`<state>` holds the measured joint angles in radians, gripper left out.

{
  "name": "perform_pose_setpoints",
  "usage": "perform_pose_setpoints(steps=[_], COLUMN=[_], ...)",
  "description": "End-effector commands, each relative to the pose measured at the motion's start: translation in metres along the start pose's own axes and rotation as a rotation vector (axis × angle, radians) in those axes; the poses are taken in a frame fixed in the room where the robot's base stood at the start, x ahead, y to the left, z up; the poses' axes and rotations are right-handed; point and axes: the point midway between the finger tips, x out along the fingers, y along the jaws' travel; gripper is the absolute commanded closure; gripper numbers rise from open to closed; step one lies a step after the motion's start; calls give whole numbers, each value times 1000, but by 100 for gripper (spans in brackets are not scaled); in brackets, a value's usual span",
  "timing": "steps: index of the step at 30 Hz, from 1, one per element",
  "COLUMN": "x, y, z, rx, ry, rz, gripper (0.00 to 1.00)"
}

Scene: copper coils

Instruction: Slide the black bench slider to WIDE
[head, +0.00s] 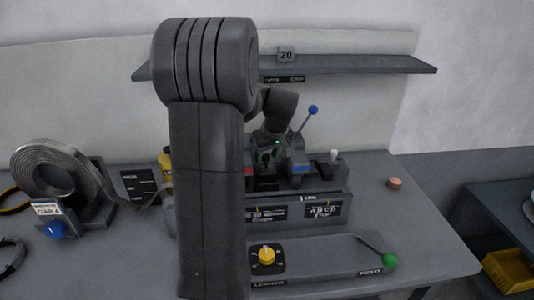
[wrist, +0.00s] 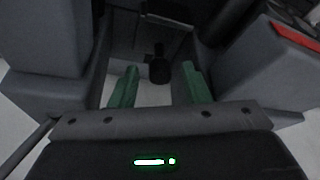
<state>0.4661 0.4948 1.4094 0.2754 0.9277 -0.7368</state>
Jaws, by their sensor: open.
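My gripper (wrist: 160,70) is open, with its two green fingers spread apart in the wrist view. A small black knob (wrist: 159,70) on a short stem, which looks like the black bench slider, shows between and beyond the fingertips. I cannot tell how deep it sits between them; no contact shows. In the head view my gripper (head: 270,154) is low over the grey bench device (head: 320,204), partly hidden by my arm. The black slider cannot be made out there, and I cannot read a WIDE mark in either view.
A blue-knobbed lever (head: 312,110) and a white knob (head: 335,154) stand close to the gripper's right. In front is a panel with a yellow dial (head: 266,255) and a green-knobbed lever (head: 389,260). A metal coil (head: 50,175) stands at left. A shelf (head: 370,65) runs behind.

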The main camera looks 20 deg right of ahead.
Motion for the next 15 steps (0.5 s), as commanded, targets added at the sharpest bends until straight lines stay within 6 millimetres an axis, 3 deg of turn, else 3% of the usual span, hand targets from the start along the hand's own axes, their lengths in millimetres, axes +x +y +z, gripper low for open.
perform_pose_setpoints(steps=[7,14,15], x=[1,1,1], y=[0,0,0], z=[0,0,0], rx=[0,0,0], ry=[0,0,0], rz=[0,0,0], gripper=[57,100,100])
